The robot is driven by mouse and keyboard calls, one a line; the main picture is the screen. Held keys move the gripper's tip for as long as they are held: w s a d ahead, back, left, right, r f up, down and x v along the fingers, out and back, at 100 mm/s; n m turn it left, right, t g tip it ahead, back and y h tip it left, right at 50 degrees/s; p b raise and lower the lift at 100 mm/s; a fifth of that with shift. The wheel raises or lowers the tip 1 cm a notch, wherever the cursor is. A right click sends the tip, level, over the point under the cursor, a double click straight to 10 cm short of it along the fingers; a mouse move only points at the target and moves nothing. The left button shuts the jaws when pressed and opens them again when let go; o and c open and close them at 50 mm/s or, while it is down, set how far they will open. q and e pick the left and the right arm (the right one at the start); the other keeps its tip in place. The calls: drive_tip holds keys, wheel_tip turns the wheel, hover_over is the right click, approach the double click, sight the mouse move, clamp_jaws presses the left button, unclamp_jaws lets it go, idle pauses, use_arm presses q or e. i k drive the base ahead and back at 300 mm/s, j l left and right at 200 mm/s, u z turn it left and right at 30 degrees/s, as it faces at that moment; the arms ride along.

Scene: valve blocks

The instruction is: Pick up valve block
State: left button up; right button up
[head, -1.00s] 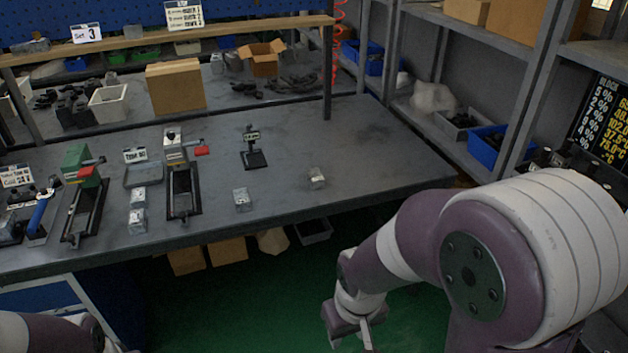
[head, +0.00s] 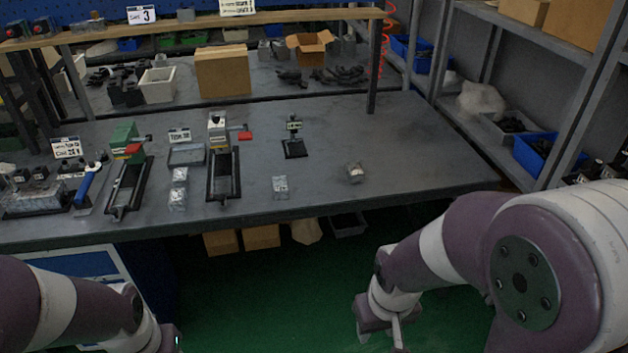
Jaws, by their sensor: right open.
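Several small silver valve blocks rest on the grey workbench (head: 420,150). One valve block (head: 355,172) sits alone at the right, another valve block (head: 280,187) lies nearer the front edge. Two more, a rear valve block (head: 180,175) and a front valve block (head: 177,199), stand one before the other left of the black fixture. My right gripper (head: 397,335) is low in front of the bench, below its top and apart from every block. It is open and empty. My left arm shows at the lower left; its fingers are not visible.
Black fixtures with a red handle (head: 245,135) and a green head (head: 124,137) stand at the bench's left half. A small black stand (head: 294,142) is behind the blocks. The bench's right end is clear. Shelving with a blue bin (head: 535,152) stands to the right.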

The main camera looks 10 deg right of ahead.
sight(281, 190)
drive_tip(key=i+l+u, duration=0.15)
drive_tip(key=i, duration=0.3)
drive_tip(key=i+l+u, duration=0.1)
drive_tip(key=i, duration=0.4)
drive_tip(key=i+l+u, duration=0.15)
drive_tip(key=i+l, duration=0.15)
drive_tip(key=i, duration=0.15)
drive_tip(key=i+l+u, duration=0.15)
drive_tip(key=i+l, duration=0.15)
drive_tip(key=i, duration=0.15)
